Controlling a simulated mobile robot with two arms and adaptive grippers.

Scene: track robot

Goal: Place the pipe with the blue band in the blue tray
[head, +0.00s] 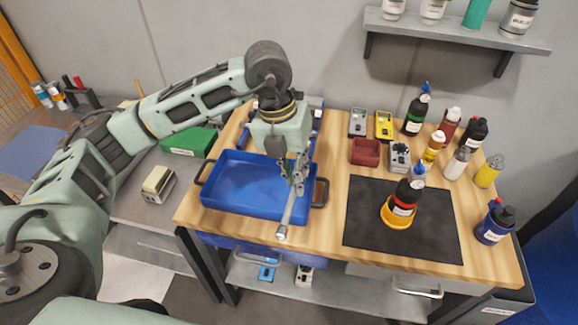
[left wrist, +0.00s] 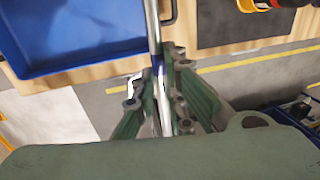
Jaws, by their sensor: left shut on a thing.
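The metal pipe (head: 286,219) is silver and slants down toward the front. A blue band shows on the pipe (left wrist: 155,40) in the left wrist view, close to the fingers. My left gripper (head: 298,174) is shut on the pipe, and its fingers hide part of it. In the head view the gripper and pipe overlap the right end of the blue tray (head: 235,178). The blue tray (left wrist: 75,30) lies left of the pipe in the left wrist view and looks empty. My right gripper is not in view.
A black mat (head: 370,215) lies right of the tray, with a red-and-black bottle in an orange ring (head: 395,217) on it. Several bottles stand at the right. A dark red bin (head: 366,151) and meters stand behind. A shelf (head: 455,33) hangs above.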

